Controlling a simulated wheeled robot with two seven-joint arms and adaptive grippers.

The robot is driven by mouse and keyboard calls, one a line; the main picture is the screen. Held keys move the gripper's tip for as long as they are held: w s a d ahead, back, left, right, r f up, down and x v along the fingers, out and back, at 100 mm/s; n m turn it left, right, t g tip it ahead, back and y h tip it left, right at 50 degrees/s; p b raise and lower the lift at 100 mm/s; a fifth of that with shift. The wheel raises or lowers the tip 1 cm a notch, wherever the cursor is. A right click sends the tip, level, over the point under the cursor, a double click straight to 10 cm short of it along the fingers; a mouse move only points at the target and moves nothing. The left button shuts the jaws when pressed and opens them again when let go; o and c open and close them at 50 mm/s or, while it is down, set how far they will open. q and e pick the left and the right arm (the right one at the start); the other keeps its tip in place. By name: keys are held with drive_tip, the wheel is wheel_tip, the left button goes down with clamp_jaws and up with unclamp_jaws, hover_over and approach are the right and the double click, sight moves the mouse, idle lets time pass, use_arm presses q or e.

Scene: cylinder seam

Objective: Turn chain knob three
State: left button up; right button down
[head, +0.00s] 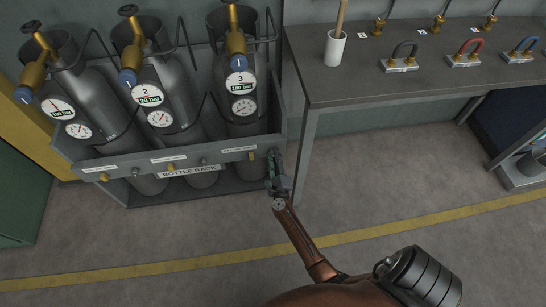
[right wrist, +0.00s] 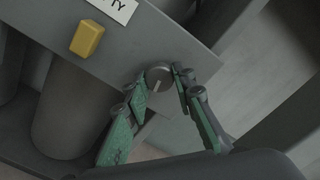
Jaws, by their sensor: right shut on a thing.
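Chain knob three is a small round grey knob (right wrist: 158,76) with a pale line on its face, at the right end of the rack's front rail in the right wrist view. My right gripper (right wrist: 160,84), with green-sided fingers, is shut on it, one finger on each side. In the head view my right gripper (head: 274,163) reaches up to the rail's right end and hides that knob. Bottle 3 (head: 238,92), with a gauge and a "180 bar" label, stands behind this part of the rail. My left gripper is not in view.
A yellow tab (right wrist: 87,38) sits left of the knob under a label. The bottle rack (head: 120,164) also has two other grey knobs (head: 136,172) (head: 203,161). A workbench (head: 330,91) with handles stands close on the right.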

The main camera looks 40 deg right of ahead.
drive_tip(key=shift+a+f, duration=0.1)
drive_tip(key=shift+a, duration=0.05)
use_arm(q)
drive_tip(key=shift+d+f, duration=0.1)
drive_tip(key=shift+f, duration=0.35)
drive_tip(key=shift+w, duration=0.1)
use_arm(e)
drive_tip(key=c, duration=1.6)
unclamp_jaws()
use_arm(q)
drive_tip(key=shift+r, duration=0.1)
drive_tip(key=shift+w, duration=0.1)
